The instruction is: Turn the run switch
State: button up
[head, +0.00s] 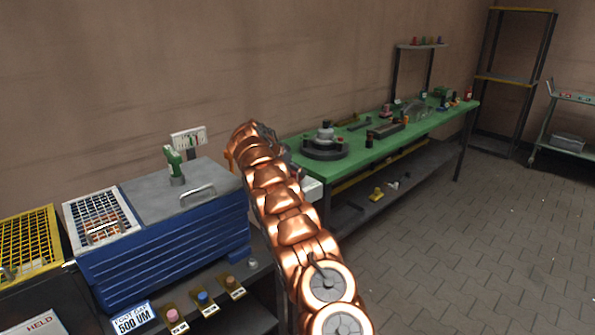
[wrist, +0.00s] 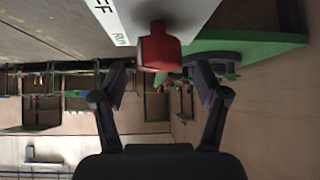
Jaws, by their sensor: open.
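The run switch (wrist: 160,48) is a red knob on a white panel (wrist: 190,14) in the wrist view. Green "RUN" lettering is beside the knob and part of a dark word ending in "FF" is further left. My gripper (wrist: 162,88) is open, with one dark finger on each side below the knob in the picture. Nothing is between the fingertips, and the knob appears just beyond them; I cannot tell the exact gap. In the head view my copper arm hides the switch, and my fingers cannot be made out there.
A blue cabinet (head: 165,250) with a grey lid and a white grille (head: 102,217) stands left of my arm. A yellow grille (head: 28,245) is further left. A green workbench (head: 360,140) with several parts runs behind to the right. The paved floor (head: 480,230) at right is clear.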

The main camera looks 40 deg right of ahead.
jog(key=shift+x, duration=1.35)
jog(key=c, duration=1.2)
